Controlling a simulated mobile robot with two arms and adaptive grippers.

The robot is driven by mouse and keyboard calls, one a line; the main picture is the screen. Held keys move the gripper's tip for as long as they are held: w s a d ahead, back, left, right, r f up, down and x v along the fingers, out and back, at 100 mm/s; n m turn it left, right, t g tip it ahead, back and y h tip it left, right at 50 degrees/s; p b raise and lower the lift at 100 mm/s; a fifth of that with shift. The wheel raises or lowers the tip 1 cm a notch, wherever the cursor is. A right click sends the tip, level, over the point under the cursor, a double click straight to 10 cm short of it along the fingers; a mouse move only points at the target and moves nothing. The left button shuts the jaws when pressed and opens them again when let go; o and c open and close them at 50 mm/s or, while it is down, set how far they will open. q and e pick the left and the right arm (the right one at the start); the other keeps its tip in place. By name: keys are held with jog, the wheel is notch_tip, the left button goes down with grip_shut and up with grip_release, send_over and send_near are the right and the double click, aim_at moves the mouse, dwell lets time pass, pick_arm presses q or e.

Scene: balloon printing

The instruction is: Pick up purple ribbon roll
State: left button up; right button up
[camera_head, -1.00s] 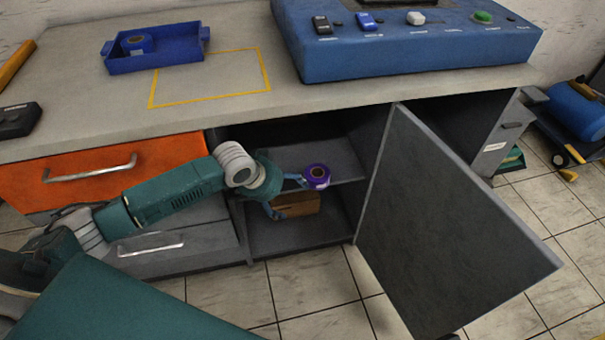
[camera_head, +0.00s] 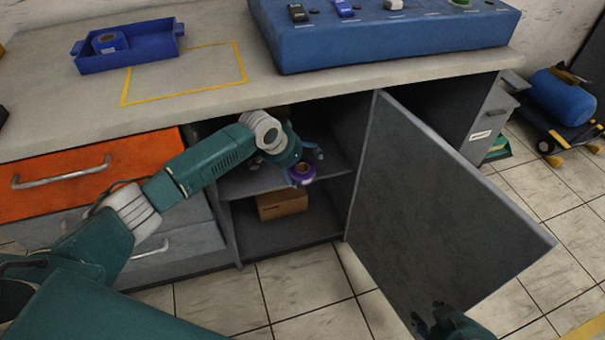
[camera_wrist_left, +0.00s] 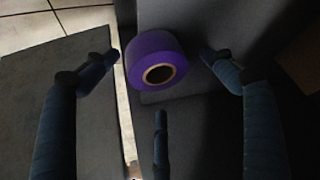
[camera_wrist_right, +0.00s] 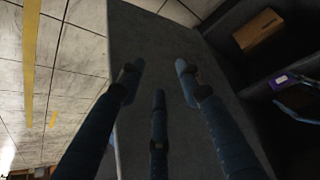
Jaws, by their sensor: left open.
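The purple ribbon roll (camera_head: 301,173) sits on the middle shelf of the open cabinet. In the left wrist view the purple ribbon roll (camera_wrist_left: 157,62) lies between the spread fingers, its brown core facing the camera. My left gripper (camera_head: 305,164) reaches into the cabinet and is open around the roll; the left wrist view shows its blue fingers (camera_wrist_left: 160,70) apart, and I cannot tell whether any finger touches the roll. My right gripper (camera_head: 432,322) is at the bottom right near the cabinet door; its fingers (camera_wrist_right: 158,75) are open and empty in the right wrist view.
A cardboard box (camera_head: 282,203) stands in the lower compartment. The grey door (camera_head: 440,210) stands open to the right. The worktop (camera_head: 210,30) holds a blue tray (camera_head: 135,58) with a blue roll, and a blue machine (camera_head: 380,40). An orange drawer (camera_head: 90,175) is shut.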

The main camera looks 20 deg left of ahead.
pick_arm(q)
jog(key=x, duration=0.2)
jog(key=shift+f+b, duration=0.4)
pick_arm(e)
jog(key=w+a+r+t, duration=0.1)
jog(key=w+r+t, duration=0.1)
jog(key=w, duration=0.3)
jog(key=shift+a+r+t+y, duration=0.3)
jog(key=shift+a+r, duration=0.1)
jog(key=shift+r, duration=0.15)
pick_arm(q)
jog(key=shift+c, duration=0.3)
pick_arm(e)
jog(key=shift+w, duration=0.1)
pick_arm(q)
jog(key=c, duration=1.1)
